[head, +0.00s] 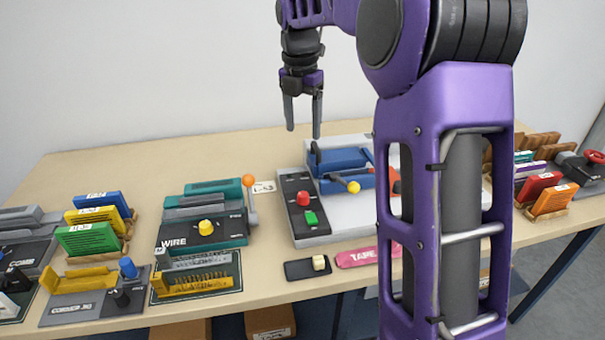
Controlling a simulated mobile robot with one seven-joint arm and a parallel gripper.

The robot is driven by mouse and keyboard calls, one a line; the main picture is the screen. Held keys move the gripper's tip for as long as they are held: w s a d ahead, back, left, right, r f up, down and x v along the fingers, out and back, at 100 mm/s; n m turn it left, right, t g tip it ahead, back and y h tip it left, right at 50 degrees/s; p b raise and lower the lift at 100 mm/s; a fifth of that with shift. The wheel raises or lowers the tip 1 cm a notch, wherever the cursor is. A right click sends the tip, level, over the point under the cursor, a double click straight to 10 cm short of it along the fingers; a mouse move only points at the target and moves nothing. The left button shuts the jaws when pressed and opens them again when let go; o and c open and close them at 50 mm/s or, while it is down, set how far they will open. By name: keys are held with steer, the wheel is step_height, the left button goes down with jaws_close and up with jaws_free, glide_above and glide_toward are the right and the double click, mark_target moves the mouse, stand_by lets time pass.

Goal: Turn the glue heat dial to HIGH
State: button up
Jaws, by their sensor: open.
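My gripper (303,132) hangs open and empty, fingers pointing down, above the back of the table near a grey-based machine (325,225). This machine has a blue clamp (343,158), a yellow ball-ended lever (353,187) and a dark panel (291,185) with a red knob or button (303,198) and a green button (310,218). My arm covers its right part, where a bit of orange (396,181) shows. No glue heat dial or HIGH mark can be made out; I cannot tell whether my arm hides it.
A teal WIRE machine (205,218) with a yellow knob (207,227) and an upright orange-ball lever (249,182) stands left. Further left are coloured blocks (88,238) and a corner tool (93,300). A pink TAPE item (365,256) lies in front. The table's back left (130,170) is clear.

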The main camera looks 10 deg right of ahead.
mark_target(303, 194)
steer(key=shift+g+y, duration=0.3)
steer(key=shift+g, duration=0.1)
steer(key=f+b, duration=0.1)
steer(key=f, duration=0.5)
steer(key=f+b, duration=0.1)
steer(key=f, duration=0.5)
steer(key=f+b, duration=0.1)
steer(key=f, duration=0.5)
steer(key=shift+s, duration=0.35)
jaws_close()
